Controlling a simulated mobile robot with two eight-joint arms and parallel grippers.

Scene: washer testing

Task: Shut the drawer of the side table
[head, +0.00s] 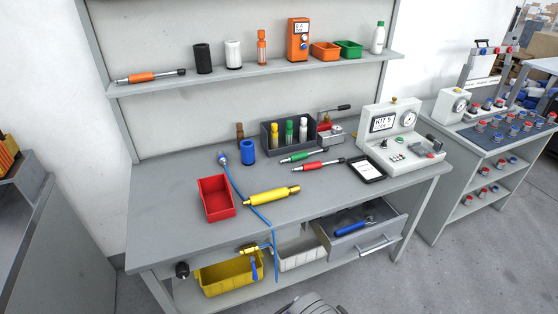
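The drawer (388,232) under the right part of the grey workbench (330,205) is pulled out toward me. Its front has a pale bar handle (374,245). A tool with a blue handle (352,228) lies inside on a dark bottom. The back of the drawer is hidden under the bench top. Neither my left nor my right gripper is in view.
A yellow bin (228,274) and a white bin (300,255) stand under the bench, left of the drawer. A test station (490,140) stands at right. The floor before the drawer looks clear.

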